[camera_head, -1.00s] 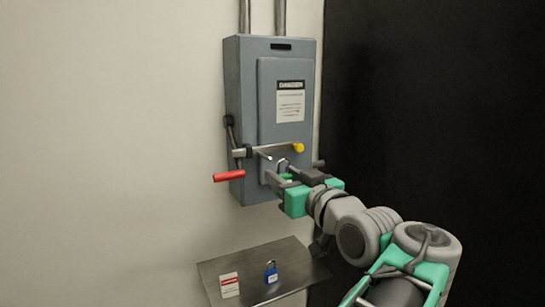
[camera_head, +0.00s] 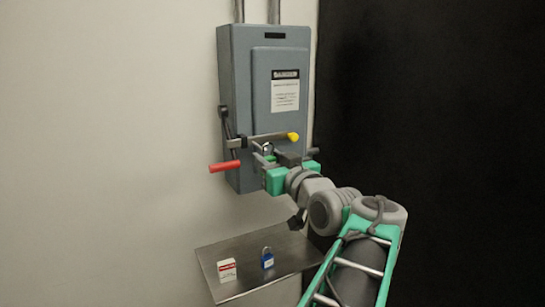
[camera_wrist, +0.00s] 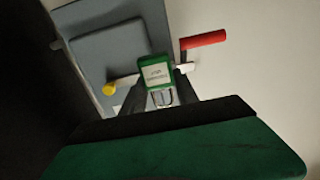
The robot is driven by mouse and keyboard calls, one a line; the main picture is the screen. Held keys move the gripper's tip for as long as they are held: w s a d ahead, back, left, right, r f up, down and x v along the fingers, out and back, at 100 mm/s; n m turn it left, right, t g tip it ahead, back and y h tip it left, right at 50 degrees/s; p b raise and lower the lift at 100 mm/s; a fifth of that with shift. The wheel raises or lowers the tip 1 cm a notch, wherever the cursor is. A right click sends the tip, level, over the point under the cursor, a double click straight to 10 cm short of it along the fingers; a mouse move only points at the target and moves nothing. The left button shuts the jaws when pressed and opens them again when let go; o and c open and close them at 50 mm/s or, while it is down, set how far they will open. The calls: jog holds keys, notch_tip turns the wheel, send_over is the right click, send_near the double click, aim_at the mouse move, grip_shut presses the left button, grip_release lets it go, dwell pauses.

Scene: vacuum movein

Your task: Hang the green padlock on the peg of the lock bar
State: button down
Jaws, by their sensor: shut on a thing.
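The green padlock (camera_wrist: 157,73) is between the fingers of my gripper (camera_wrist: 160,92) in the wrist view, its label facing the camera and its shackle showing beside the fingers. In the head view my gripper (camera_head: 268,158) is in front of the lower part of the grey box, just below the lock bar (camera_head: 262,138). The padlock's body is mostly hidden there by the gripper; a bit of shackle shows close to the bar. I cannot tell whether the shackle touches the peg, which I cannot make out clearly.
The grey electrical box (camera_head: 240,90) has a danger label (camera_head: 285,93), a red handle (camera_head: 225,166) at lower left and a yellow knob (camera_head: 293,137) at the bar's right end. Below, a metal shelf (camera_head: 240,252) holds a blue padlock (camera_head: 267,260) and a red-white box (camera_head: 227,270).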

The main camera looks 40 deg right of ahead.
jog(key=shift+p+x, duration=0.9)
jog(key=shift+x, duration=0.65)
jog(key=b, duration=0.1)
jog(key=w+f+b, duration=0.1)
jog(key=shift+d+f+b, duration=0.15)
jog(key=shift+f+b, duration=0.1)
jog(key=shift+b, duration=0.15)
jog(key=c, duration=0.9)
grip_release()
jog(key=shift+o, duration=0.2)
